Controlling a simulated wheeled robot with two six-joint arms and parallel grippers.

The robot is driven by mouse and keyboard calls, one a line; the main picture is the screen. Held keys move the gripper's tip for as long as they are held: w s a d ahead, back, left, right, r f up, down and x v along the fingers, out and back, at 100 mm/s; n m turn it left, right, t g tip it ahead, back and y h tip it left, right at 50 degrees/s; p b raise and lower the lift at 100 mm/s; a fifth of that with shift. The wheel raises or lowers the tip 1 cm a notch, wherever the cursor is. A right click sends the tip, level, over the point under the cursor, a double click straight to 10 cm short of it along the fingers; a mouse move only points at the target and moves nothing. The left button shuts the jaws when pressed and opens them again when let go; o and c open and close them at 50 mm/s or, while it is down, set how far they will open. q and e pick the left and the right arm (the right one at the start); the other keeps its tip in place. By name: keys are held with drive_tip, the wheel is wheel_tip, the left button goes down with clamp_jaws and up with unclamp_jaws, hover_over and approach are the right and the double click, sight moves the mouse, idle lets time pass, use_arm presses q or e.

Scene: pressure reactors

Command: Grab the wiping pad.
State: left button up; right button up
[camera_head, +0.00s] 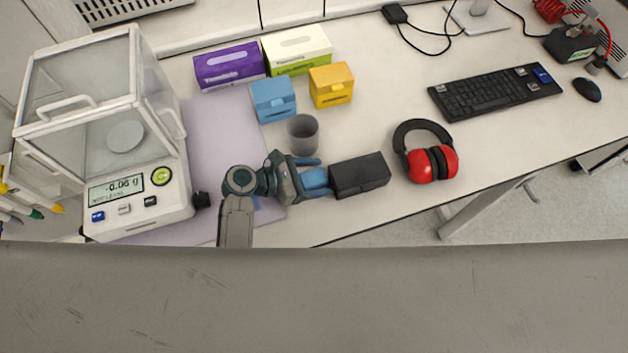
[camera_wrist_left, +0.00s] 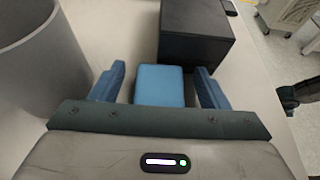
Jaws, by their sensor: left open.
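The wiping pad is a small blue block (camera_wrist_left: 160,85), seen in the left wrist view between my two blue fingers. It also shows in the head view (camera_head: 315,179), partly hidden by my gripper. My left gripper (camera_wrist_left: 160,72) is open around the pad, with a finger on each side and narrow gaps visible between fingers and pad. In the head view my left gripper (camera_head: 314,177) points right. My right gripper is not in view.
A black box (camera_head: 359,175) stands just beyond the pad. A grey cup (camera_head: 303,134) stands close beside my left gripper. A balance (camera_head: 130,190) is at left, red earmuffs (camera_head: 432,165) at right. Blue (camera_head: 273,100) and yellow (camera_head: 331,86) boxes stand behind.

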use_arm(q)
drive_tip(key=shift+a, duration=0.1)
drive_tip(key=c, duration=1)
drive_tip(key=shift+r, duration=0.1)
drive_tip(key=shift+c, duration=0.2)
